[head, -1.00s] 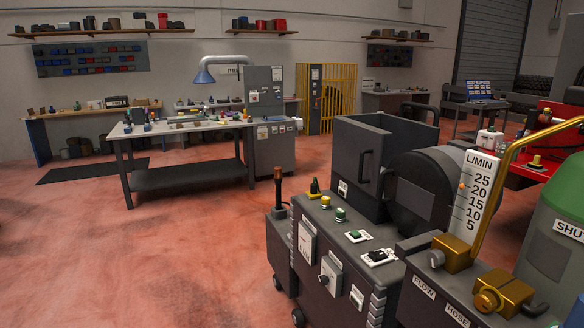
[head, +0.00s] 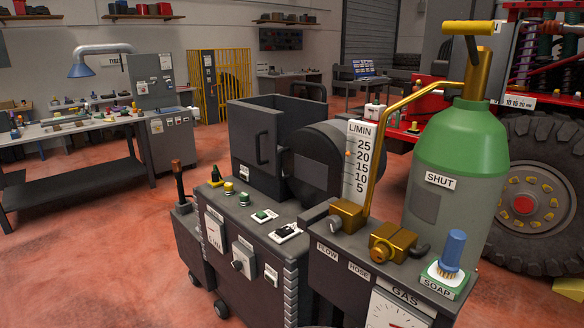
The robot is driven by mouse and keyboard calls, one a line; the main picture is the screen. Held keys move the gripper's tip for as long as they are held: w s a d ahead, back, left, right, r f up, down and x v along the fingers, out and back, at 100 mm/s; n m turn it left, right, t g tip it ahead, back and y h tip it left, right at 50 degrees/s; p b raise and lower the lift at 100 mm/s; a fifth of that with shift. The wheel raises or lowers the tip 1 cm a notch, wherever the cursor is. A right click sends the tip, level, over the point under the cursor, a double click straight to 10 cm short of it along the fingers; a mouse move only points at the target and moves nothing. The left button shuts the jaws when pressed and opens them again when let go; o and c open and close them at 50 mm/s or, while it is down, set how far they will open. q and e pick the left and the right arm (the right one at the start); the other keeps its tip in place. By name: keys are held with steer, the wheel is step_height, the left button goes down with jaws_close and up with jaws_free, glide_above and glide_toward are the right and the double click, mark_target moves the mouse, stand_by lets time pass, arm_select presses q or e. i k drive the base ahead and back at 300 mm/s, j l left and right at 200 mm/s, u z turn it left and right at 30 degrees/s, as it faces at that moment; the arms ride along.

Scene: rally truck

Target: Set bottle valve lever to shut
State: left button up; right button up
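The gas bottle (head: 455,165) stands upright at the right of the cart, grey-green with a bright green shoulder and a SHUT label (head: 440,180) on its side. On top is a brass valve (head: 476,75) with a yellow lever (head: 468,28) lying roughly horizontal across it, pointing left. A brass pipe (head: 395,125) runs from the valve down to the flow block. Neither of my grippers shows in the head view.
The cart carries a flow scale (head: 357,165), brass fittings (head: 392,242), a GAS gauge (head: 395,312) and a blue brush on a SOAP pad (head: 452,250). A welding machine (head: 250,235) adjoins it on the left. A truck wheel (head: 540,190) stands close behind the bottle. Red floor lies open at left.

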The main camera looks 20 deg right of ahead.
mark_target(469, 28)
steer(key=l+z, duration=0.2)
steer(key=z, duration=1.05)
steer(key=k+l, duration=0.05)
